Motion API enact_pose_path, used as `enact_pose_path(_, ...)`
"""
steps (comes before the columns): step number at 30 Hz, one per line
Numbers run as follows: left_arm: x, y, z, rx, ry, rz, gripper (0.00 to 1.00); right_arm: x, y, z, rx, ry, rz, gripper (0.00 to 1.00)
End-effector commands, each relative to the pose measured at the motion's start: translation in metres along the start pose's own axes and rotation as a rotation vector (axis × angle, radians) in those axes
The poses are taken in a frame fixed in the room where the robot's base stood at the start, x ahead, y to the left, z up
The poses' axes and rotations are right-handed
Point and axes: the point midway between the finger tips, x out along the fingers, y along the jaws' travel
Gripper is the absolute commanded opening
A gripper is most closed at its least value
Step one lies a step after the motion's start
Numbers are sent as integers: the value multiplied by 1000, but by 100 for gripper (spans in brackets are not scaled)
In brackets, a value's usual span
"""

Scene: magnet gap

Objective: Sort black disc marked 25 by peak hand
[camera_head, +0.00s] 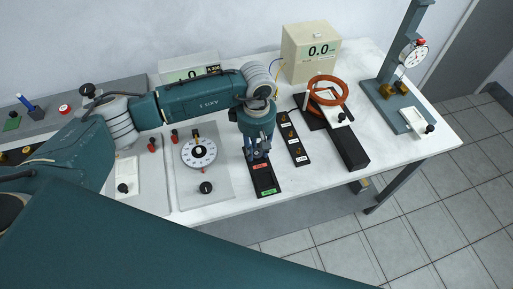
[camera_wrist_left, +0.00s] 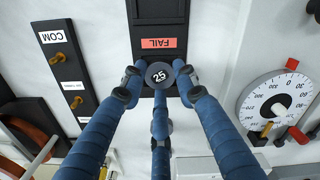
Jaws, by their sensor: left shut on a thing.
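The black disc marked 25 (camera_wrist_left: 159,75) shows in the left wrist view, held between the fingertips of my left gripper (camera_wrist_left: 158,78). In the head view my left gripper (camera_head: 259,154) points down over the back end of the black sorting tray (camera_head: 264,181), and its fingers hide the disc. The tray carries a red label (camera_head: 261,166), which reads FAIL in the left wrist view (camera_wrist_left: 160,43), and a green label (camera_head: 269,192) nearer the front. I cannot tell whether the disc touches the tray. A round gauge (camera_head: 413,53) stands at the far right. My right gripper is not in view.
A black strip with brass terminals (camera_head: 293,137) lies right of the tray. A white dial (camera_head: 199,152) with a knob is left of the tray. The table's front edge is close.

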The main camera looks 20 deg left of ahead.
Motion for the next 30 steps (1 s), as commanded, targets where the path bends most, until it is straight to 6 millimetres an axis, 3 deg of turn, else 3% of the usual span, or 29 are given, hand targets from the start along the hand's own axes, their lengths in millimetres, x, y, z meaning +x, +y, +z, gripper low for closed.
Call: enact_pose_path(30, 4, 0, 0, 0, 0, 1, 7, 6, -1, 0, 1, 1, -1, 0)
